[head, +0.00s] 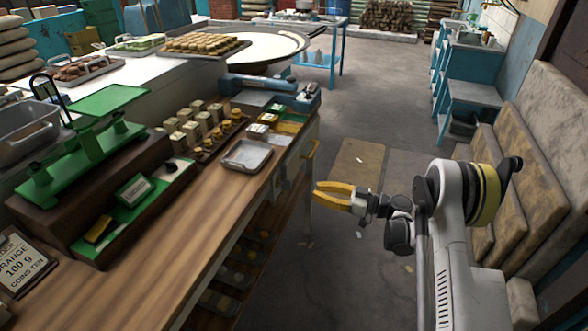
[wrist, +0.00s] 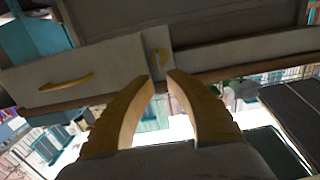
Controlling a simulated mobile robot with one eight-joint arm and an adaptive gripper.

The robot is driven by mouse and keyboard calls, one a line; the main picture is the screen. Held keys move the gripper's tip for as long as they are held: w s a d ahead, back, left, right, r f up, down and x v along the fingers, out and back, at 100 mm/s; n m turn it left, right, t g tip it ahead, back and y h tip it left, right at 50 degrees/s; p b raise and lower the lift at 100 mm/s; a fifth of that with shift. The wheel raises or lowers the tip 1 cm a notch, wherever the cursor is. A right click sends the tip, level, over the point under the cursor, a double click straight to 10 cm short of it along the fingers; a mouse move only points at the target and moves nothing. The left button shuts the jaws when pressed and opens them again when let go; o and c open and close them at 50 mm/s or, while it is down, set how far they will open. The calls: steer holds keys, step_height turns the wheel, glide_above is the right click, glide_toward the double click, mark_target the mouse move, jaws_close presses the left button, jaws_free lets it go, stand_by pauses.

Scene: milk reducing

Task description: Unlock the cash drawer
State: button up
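My gripper (head: 319,195) is to the right of the wooden counter's front, over the floor. Its two yellow fingers are parted and nothing is between them; they also show in the wrist view (wrist: 160,78). In the wrist view a pale drawer front (wrist: 30,82) carries a long yellow handle (wrist: 65,84). A yellow handle (head: 311,150) shows on the counter's front in the head view.
The counter (head: 180,225) bears a green scale (head: 85,140), a metal tray (head: 246,156) and several small goods. Open shelves with jars lie below it. The floor (head: 375,110) beyond my gripper is mostly clear.

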mark_target(288, 184)
steer(key=b+x, duration=0.3)
steer(key=x, duration=0.7)
steer(key=shift+w+a+f, duration=0.15)
steer(key=shift+w+a, duration=0.05)
steer(key=shift+a, duration=0.1)
jaws_close()
